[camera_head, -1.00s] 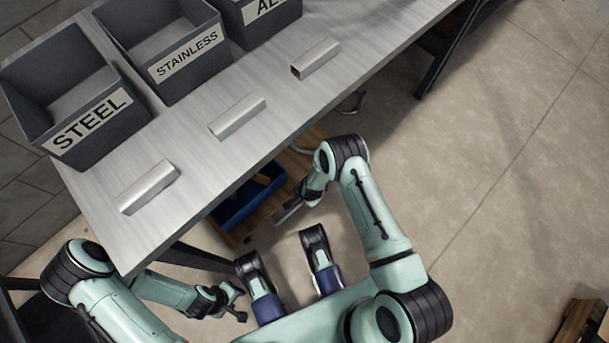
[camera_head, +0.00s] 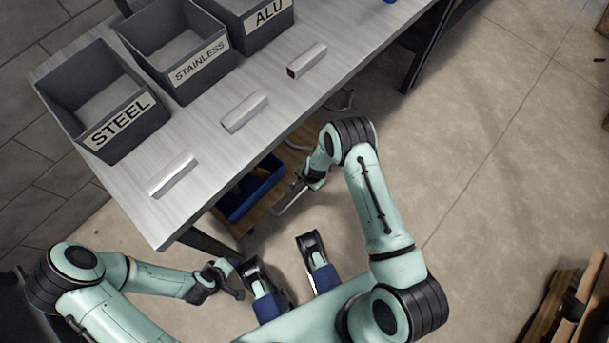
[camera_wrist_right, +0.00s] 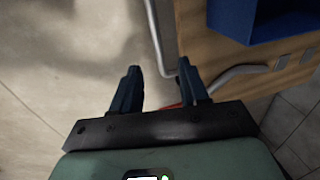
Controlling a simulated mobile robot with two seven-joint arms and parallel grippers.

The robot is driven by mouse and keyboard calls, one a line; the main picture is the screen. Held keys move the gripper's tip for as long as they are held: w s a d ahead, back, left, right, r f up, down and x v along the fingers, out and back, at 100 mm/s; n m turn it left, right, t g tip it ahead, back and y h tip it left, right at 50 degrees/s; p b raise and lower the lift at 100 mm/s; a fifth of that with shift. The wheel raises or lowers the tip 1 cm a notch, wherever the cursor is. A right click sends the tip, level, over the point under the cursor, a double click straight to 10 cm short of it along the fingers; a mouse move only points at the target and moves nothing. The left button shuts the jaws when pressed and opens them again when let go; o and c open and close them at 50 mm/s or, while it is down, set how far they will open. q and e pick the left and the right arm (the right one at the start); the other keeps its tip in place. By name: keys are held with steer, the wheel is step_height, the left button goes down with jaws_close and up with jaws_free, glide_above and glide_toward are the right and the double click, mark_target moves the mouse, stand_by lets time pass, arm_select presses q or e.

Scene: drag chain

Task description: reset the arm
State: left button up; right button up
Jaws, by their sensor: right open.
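My right gripper (camera_head: 290,200) is low beside the table's front edge in the head view. In the right wrist view its two dark fingers (camera_wrist_right: 160,92) are apart with nothing between them. My left gripper (camera_head: 232,279) hangs in front of the table's near left corner, clear of it. It is small and dark there, and I cannot tell how its fingers stand. I see nothing held in either gripper.
The metal table (camera_head: 215,135) carries bins marked STEEL (camera_head: 120,134), STAINLESS (camera_head: 198,68) and ALU (camera_head: 268,14). Three metal bars (camera_head: 172,175) (camera_head: 245,112) (camera_head: 307,60) lie in front of them. A blue bin (camera_head: 250,190) is below the table. Open floor (camera_head: 480,160) lies right.

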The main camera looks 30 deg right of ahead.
arm_select(q)
steer(key=shift+s+d+r, duration=0.1)
steer(key=shift+s, duration=0.2)
stand_by(0.4)
